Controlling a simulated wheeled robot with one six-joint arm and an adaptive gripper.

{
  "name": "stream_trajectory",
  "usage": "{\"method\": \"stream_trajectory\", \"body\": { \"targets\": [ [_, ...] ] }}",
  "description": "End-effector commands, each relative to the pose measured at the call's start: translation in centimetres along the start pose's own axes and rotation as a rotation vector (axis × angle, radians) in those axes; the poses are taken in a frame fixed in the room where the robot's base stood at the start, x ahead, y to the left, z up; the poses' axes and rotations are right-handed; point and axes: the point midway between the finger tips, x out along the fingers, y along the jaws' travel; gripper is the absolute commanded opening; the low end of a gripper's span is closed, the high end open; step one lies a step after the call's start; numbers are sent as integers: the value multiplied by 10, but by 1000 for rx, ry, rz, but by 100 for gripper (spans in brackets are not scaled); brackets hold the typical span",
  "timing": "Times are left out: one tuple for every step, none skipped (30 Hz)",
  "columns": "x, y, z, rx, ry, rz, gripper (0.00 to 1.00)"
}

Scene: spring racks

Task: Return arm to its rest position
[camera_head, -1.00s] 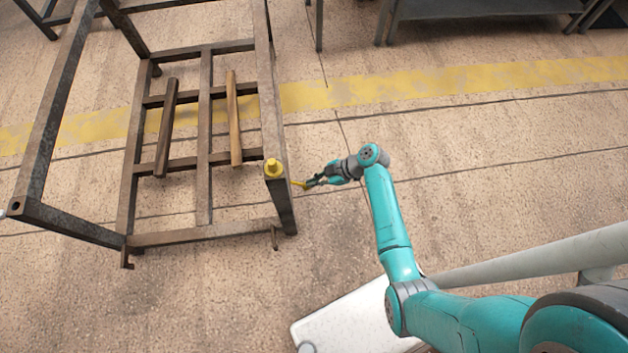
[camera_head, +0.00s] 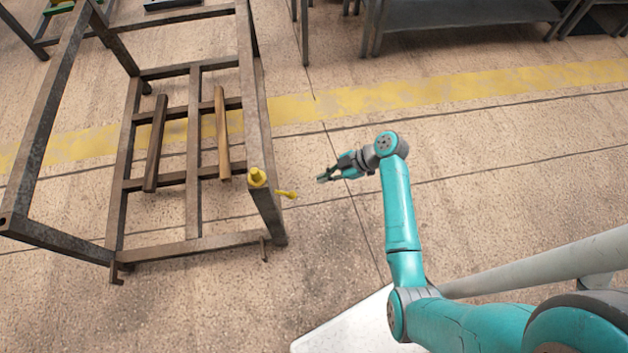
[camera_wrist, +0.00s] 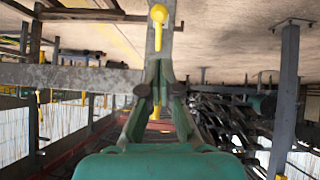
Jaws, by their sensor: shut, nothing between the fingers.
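My gripper (camera_head: 323,178) hangs to the right of the rusty metal rack (camera_head: 186,242), pointing left toward its near right post. It is shut and empty. A yellow knob (camera_head: 258,177) sits on that post, and a yellow handle (camera_head: 287,194) sticks out from the post to the right. A clear gap of floor lies between the handle and my fingertips. In the wrist view my gripper (camera_wrist: 158,64) shows its green fingers together, with a yellow handle (camera_wrist: 158,14) just beyond the tips.
Two wooden bars (camera_head: 222,133) lie across the rack's lower frame. A dark metal table (camera_head: 460,14) stands at the back. The floor (camera_head: 500,140) to the right of my arm is open, crossed by a yellow stripe (camera_head: 450,88).

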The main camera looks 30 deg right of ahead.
Motion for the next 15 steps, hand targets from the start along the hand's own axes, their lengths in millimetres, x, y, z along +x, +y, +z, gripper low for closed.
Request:
{"method": "stream_trajectory", "body": {
  "targets": [
    [-4,0,1,0,0,1,0],
    [-6,0,1,0,0,0,0],
    [-7,0,1,0,0,-1,0],
    [-8,0,1,0,0,-1,0],
    [-9,0,1,0,0,-1,0],
    [-9,0,1,0,0,-1,0],
    [-9,0,1,0,0,-1,0],
    [-9,0,1,0,0,-1,0],
    [-9,0,1,0,0,-1,0],
    [-9,0,1,0,0,-1,0],
    [-9,-1,1,0,0,-1,0],
    [-8,-1,2,2,-1,0,0],
    [-7,-2,2,6,-3,2,0],
    [-6,-4,2,13,-6,5,0],
    [-2,-8,4,27,-14,13,0]
  ]
}}
